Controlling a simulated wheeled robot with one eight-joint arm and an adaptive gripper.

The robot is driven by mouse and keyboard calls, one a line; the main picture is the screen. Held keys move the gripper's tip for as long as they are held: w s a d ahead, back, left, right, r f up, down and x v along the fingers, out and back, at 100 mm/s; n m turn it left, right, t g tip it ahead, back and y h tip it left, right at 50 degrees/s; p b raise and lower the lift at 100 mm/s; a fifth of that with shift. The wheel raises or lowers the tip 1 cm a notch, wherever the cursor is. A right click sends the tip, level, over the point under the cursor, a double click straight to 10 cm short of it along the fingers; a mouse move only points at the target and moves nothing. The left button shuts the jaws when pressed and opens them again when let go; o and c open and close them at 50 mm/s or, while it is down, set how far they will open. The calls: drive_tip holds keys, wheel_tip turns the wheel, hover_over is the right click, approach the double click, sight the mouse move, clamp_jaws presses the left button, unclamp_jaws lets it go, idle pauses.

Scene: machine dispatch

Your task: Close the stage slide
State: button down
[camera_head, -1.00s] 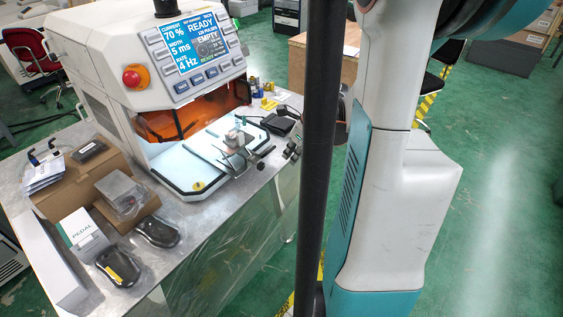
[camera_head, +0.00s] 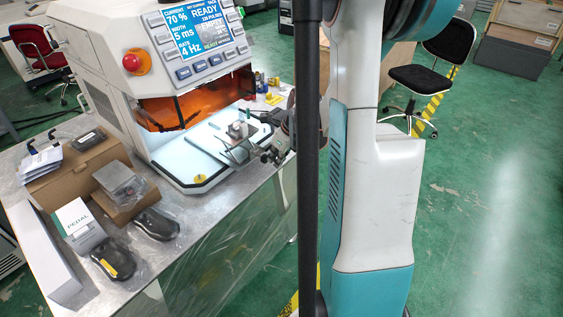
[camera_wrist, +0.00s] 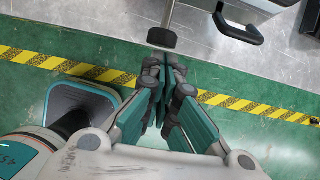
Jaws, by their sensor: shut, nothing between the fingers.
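The stage slide (camera_head: 196,184) is a pale plate with a dark edge, sticking out of the front of the white machine (camera_head: 103,98) under its orange shield (camera_head: 168,108). A small grey block (camera_head: 238,129) stands on it, with thin metal bars at its front right. My gripper (camera_head: 275,152) is just off the slide's right front, partly hidden by my own arm. In the wrist view my gripper (camera_wrist: 165,68) is shut and empty. A dark round knob (camera_wrist: 162,37) lies just beyond the fingertips. A black loop-shaped part (camera_wrist: 238,28) is farther right. I cannot tell whether the fingers touch the knob.
A red button (camera_head: 136,62) is on the machine. Yellow-black tape (camera_wrist: 100,73) crosses the green floor. A chair (camera_head: 418,80) stands at the right.

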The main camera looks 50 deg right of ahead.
sight(248, 145)
idle(0.3)
drive_tip(key=w, duration=0.5)
drive_tip(key=w+a, duration=0.1)
drive_tip(key=w, duration=1)
drive_tip(key=shift+a, duration=0.15)
drive_tip(key=shift+r, duration=0.1)
